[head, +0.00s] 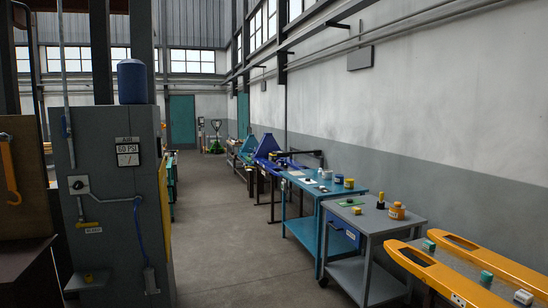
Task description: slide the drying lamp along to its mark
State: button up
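I cannot make out a drying lamp or its mark for certain in the head view. Two long orange fork frames (437,277) lie side by side at the lower right, cut off by the picture's edge. My gripper is not in view.
A grey cabinet (105,190) marked AIR 60 PSI stands at left. The concrete aisle (225,240) between is clear.

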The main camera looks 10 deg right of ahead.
aim_at(317, 152)
jog(key=i+l, duration=0.2)
jog(key=i, duration=2.55)
jog(key=i+l, duration=0.15)
jog(key=i, duration=2.65)
jog(key=i+l, duration=0.2)
jog(key=i, duration=2.55)
jog(key=i+l+u, duration=0.2)
jog(key=i, duration=0.2)
jog(key=i+l+u, duration=0.15)
jog(key=i, duration=0.25)
jog(key=i+l+u, duration=0.2)
jog(key=i, duration=0.2)
